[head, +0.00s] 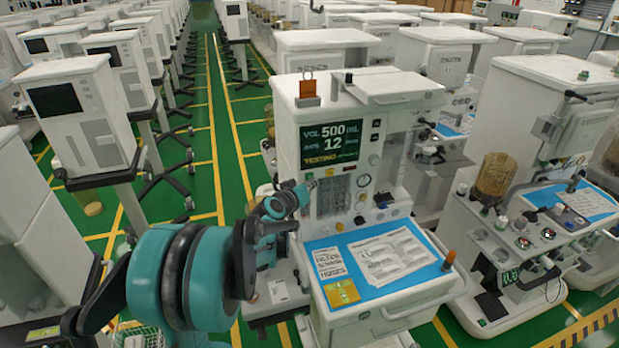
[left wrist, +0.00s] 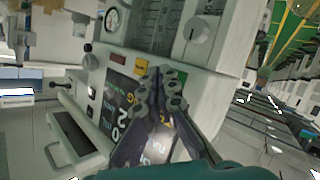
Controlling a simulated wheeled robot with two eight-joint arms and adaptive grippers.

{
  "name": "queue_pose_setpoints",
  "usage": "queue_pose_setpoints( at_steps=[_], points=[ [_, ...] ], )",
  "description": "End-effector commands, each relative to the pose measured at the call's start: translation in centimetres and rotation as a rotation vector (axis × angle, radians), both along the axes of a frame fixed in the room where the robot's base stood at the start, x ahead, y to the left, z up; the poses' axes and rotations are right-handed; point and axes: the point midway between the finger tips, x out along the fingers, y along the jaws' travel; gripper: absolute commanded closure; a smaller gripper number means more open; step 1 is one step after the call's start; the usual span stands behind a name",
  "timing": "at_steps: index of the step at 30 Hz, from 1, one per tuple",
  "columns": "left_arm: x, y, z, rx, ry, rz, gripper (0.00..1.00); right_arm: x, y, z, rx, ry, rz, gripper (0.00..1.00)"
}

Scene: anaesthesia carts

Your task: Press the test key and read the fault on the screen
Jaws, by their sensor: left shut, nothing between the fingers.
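The anaesthesia cart (head: 340,130) in the middle has a dark screen (head: 343,145) on its front. The screen reads "VOL 500 mL", a rate line with "12", and "TESTING" in orange; the small text after that is too small to read. My left gripper (head: 309,186) is shut and empty, just below the screen's lower left corner. In the left wrist view its fingertips (left wrist: 162,82) overlap the screen (left wrist: 118,88) and lie close to a yellow label (left wrist: 141,63). I cannot tell whether they touch the panel. My right gripper is not in view.
The cart's blue worktop (head: 375,265) holds papers (head: 390,255) and a yellow card (head: 341,293). Another cart (head: 530,190) stands close on the right. Rows of carts fill both sides, with a green aisle (head: 228,130) at left of centre.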

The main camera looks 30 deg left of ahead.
Motion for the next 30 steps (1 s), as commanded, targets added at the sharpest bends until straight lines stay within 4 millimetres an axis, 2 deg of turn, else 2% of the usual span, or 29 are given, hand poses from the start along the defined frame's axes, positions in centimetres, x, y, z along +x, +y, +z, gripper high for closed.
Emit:
queue_pose_setpoints(
  at_steps=[7,21,30],
  points=[
    [-0.3,-0.4,0.0,0.0,0.0,0.0,1.0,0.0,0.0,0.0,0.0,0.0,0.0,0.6],
    [-3.1,-3.7,0.0,0.001,0.0,-0.001,1.0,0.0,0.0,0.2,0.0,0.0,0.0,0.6],
    [-3.2,-3.8,0.0,0.0,0.0,0.0,1.0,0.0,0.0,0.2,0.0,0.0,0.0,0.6]
  ],
)
